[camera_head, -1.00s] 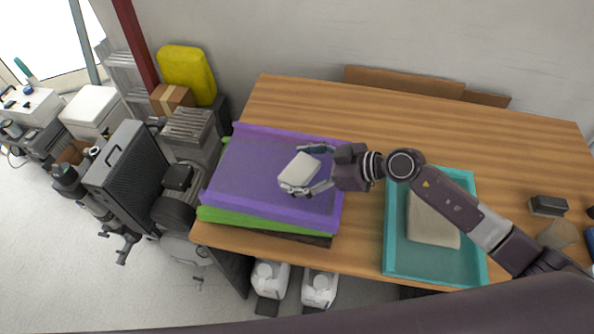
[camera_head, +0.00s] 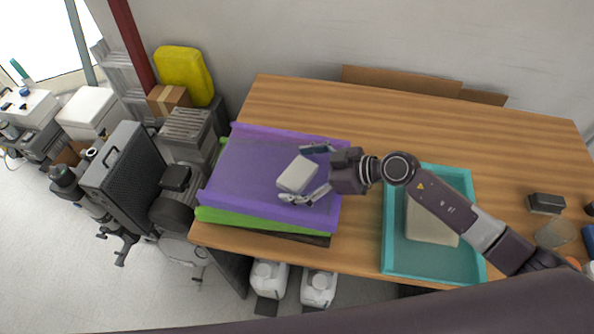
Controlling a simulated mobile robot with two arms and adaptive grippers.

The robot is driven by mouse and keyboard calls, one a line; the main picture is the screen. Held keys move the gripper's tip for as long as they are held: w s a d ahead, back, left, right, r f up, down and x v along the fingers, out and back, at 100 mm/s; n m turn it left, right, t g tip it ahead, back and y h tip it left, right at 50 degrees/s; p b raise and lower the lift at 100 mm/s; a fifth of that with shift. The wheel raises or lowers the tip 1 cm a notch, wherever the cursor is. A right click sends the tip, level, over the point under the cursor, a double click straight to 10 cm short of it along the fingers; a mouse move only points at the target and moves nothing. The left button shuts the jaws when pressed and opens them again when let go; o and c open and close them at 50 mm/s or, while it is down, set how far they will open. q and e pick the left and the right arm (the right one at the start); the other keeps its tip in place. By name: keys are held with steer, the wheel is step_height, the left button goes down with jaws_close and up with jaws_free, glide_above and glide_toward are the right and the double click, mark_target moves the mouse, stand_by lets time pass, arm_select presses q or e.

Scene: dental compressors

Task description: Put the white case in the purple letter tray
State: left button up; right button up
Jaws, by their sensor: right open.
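The white case (camera_head: 297,174) lies in the purple letter tray (camera_head: 240,165), toward the tray's right side. The purple tray sits on top of a green tray (camera_head: 262,222) at the left end of the wooden table. My right gripper (camera_head: 308,174) is open, with one finger beyond the case and the other on its near side. The fingers stand apart around the right part of the case. Whether a finger touches it cannot be told. My left gripper is not in view.
A teal tray (camera_head: 390,235) with a beige item (camera_head: 428,222) stands under my right arm. A dark box (camera_head: 546,203) sits at the table's right. The table (camera_head: 400,112) is clear behind the trays. Equipment crowds the floor at left.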

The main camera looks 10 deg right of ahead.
steer(key=shift+r, duration=0.15)
steer(key=b+v, duration=0.2)
steer(key=v, duration=0.9)
steer(key=shift+d, duration=0.1)
steer(key=shift+s+d+r, duration=0.2)
steer(key=shift+d+r, duration=0.05)
steer(key=shift+r, duration=0.05)
